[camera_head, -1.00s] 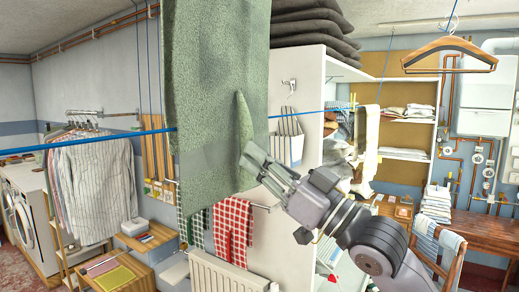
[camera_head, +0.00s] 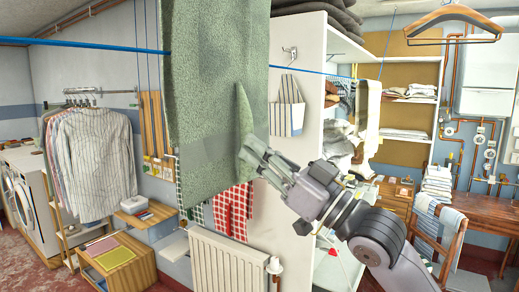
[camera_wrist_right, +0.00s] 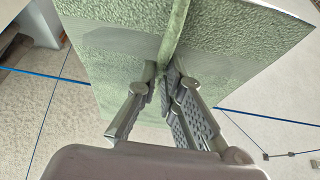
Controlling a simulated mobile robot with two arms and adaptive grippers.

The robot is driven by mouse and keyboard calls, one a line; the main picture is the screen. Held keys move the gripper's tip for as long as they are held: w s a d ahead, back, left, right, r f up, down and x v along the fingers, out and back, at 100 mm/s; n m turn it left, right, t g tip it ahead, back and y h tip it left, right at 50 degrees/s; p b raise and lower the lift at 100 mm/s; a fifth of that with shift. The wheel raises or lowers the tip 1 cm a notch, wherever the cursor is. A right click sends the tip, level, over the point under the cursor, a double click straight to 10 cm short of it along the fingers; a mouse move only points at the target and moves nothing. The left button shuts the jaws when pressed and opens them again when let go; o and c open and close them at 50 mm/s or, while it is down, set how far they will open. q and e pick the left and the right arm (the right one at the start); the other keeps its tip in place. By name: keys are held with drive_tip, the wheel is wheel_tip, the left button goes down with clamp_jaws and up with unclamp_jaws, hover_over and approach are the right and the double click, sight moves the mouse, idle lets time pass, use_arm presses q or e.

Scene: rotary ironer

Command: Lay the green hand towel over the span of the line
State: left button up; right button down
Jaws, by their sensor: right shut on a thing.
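The green hand towel (camera_head: 205,110) hangs tall in the middle of the head view, its top edge out of the picture. My right gripper (camera_head: 252,160) is shut on a fold at its right side. In the right wrist view the fingers (camera_wrist_right: 165,85) pinch this fold of the towel (camera_wrist_right: 115,65). The blue line (camera_head: 85,45) runs in from the left, passes out of sight at the towel and shows again to its right. It also runs behind the towel in the right wrist view (camera_wrist_right: 45,76). I cannot tell whether the towel touches the line. My left gripper is not in view.
A white shelf unit (camera_head: 310,150) stands behind the towel, with a radiator (camera_head: 228,262) below. A wooden hanger (camera_head: 452,22) hangs at the upper right. Striped shirts (camera_head: 92,165) on a rail and washing machines (camera_head: 25,195) stand at the left.

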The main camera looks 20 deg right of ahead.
wheel_tip(320, 180, down, 20)
drive_tip(key=b, duration=1.4)
drive_tip(key=shift+f, duration=0.15)
idle(0.7)
drive_tip(key=c, duration=1.7)
unclamp_jaws()
drive_tip(key=shift+o, duration=0.2)
drive_tip(key=shift+f, duration=0.1)
drive_tip(key=v, duration=1.2)
